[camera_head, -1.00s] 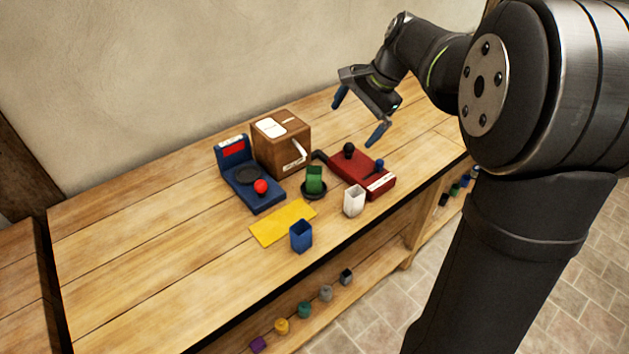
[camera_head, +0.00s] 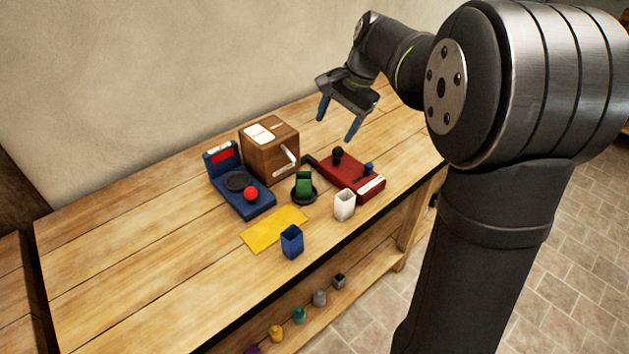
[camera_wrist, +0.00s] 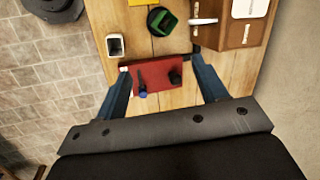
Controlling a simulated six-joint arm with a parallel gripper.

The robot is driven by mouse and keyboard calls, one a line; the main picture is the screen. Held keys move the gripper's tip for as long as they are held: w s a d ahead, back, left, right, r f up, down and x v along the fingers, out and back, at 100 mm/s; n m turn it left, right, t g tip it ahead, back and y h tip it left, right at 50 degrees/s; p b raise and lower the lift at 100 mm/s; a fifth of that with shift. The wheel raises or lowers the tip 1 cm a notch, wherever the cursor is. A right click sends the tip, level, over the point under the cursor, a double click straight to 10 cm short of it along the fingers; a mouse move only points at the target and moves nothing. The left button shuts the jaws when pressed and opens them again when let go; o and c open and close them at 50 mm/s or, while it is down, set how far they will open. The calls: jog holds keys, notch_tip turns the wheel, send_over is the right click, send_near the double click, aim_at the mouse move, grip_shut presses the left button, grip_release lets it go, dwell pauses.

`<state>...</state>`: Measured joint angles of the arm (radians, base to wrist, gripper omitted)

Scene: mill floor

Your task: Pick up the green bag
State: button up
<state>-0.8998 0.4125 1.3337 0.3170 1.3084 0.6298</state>
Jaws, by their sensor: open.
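The green bag (camera_head: 304,182) stands in a dark round dish (camera_head: 304,194) on the wooden bench, between the wooden box and the white bag. It also shows near the top of the wrist view (camera_wrist: 161,20). My gripper (camera_head: 338,130) is open and empty, above the back of the bench and up to the right of the green bag. In the wrist view the blue fingers (camera_wrist: 160,85) are spread on either side of the red device (camera_wrist: 155,82), with the green bag beyond them.
A wooden box with a crank (camera_head: 270,148), a blue scale with a red ball (camera_head: 238,180), the red device (camera_head: 345,177), a white bag (camera_head: 344,204), a blue bag (camera_head: 292,241) and a yellow mat (camera_head: 274,228) surround it. The left bench top (camera_head: 120,250) is clear.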

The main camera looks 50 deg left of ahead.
aim_at(304, 175)
jog(key=s+a+f+n+t+h, duration=0.25)
jog(key=s+a+f+n, duration=0.2)
jog(key=a+n, duration=0.25)
jog(key=shift+g+h, duration=0.25)
jog(key=f, duration=1.1)
jog(key=shift+a+f, duration=0.2)
jog(key=shift+f, duration=0.05)
notch_tip(304, 175, down, 5)
jog(key=shift+w+d+f, duration=0.1)
jog(key=shift+w+d, duration=0.05)
jog(key=c, duration=1.2)
